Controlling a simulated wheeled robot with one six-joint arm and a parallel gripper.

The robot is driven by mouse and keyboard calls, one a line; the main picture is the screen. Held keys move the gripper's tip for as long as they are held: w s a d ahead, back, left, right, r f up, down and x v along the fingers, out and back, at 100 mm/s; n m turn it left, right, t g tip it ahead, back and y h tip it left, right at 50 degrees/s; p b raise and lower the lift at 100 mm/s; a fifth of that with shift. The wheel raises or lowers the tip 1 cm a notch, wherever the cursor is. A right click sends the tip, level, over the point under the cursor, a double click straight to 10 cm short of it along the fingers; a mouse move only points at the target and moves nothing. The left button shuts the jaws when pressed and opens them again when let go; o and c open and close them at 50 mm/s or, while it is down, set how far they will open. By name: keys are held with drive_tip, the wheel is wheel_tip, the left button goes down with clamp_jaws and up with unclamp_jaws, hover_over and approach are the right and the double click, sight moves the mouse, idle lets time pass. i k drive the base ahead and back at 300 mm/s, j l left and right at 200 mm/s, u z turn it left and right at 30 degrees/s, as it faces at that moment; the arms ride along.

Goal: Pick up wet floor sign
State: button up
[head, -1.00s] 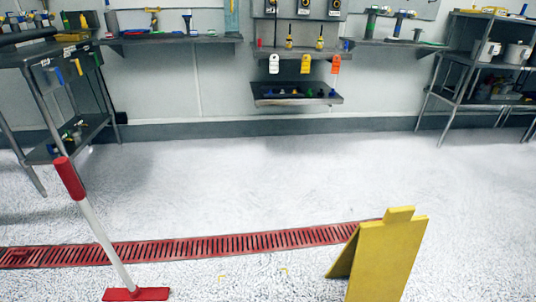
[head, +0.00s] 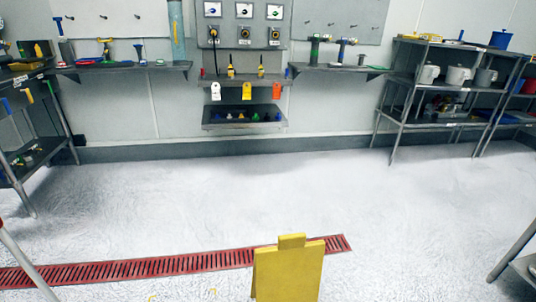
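The yellow wet floor sign (head: 288,272) stands upright on the speckled floor at the bottom middle of the head view. It is a folded A-frame with a tab on top, and its lower part is cut off by the frame edge. No text shows on the face I see. My gripper is not in this view, so its state and its distance from the sign do not show.
A red floor drain grate (head: 130,270) runs behind the sign. A white pole (head: 25,262) cuts the left edge. Metal racks (head: 455,85) stand at back right and a table (head: 35,150) at left. Open floor (head: 250,190) lies beyond the grate.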

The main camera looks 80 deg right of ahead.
sight(290, 270)
drive_tip(key=z, duration=1.6)
drive_tip(key=k+j+z, duration=0.15)
drive_tip(key=k+z, duration=0.2)
drive_tip(key=k, duration=0.15)
drive_tip(key=k+z, duration=0.35)
drive_tip(key=k, duration=0.15)
